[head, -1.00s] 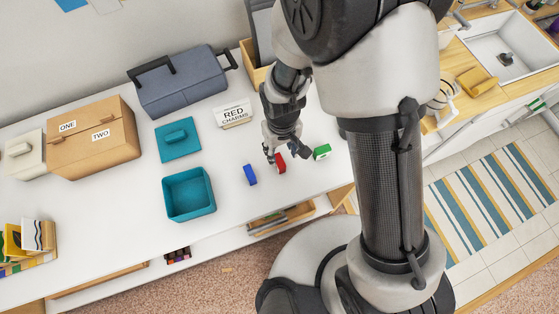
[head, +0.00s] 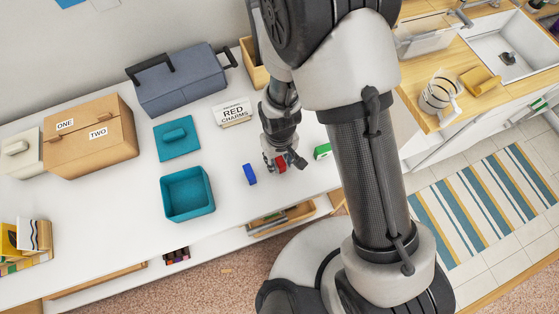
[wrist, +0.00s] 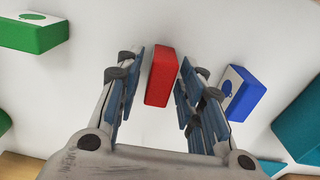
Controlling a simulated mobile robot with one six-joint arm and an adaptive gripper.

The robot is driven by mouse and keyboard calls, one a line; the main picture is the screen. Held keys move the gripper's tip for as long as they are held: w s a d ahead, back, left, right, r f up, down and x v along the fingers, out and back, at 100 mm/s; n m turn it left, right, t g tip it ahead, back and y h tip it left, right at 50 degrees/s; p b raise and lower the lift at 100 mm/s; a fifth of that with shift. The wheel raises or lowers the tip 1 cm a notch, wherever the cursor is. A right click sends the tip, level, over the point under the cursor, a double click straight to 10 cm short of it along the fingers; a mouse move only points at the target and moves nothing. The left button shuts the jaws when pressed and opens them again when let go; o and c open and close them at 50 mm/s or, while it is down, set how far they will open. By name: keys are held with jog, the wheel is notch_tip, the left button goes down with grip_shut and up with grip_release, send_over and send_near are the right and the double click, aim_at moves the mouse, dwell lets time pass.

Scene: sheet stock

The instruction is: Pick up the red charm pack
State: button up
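The red charm pack (head: 281,162) lies on the white worktop between the blue pack (head: 249,174) and the green pack (head: 322,151). In the wrist view the red pack (wrist: 162,76) is a small upright red block between my two fingers. My gripper (wrist: 163,75) is open, with one finger on each side of it. In the head view my gripper (head: 282,162) partly hides the pack.
A "RED CHARMS" sign (head: 233,112) stands behind. An open teal bin (head: 187,212) and its teal lid (head: 177,139) lie to the left. A blue-grey toolbox (head: 183,85) and a cardboard box (head: 92,150) stand at the back.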

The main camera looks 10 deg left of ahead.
jog(key=c, duration=0.7)
jog(key=shift+o, duration=0.2)
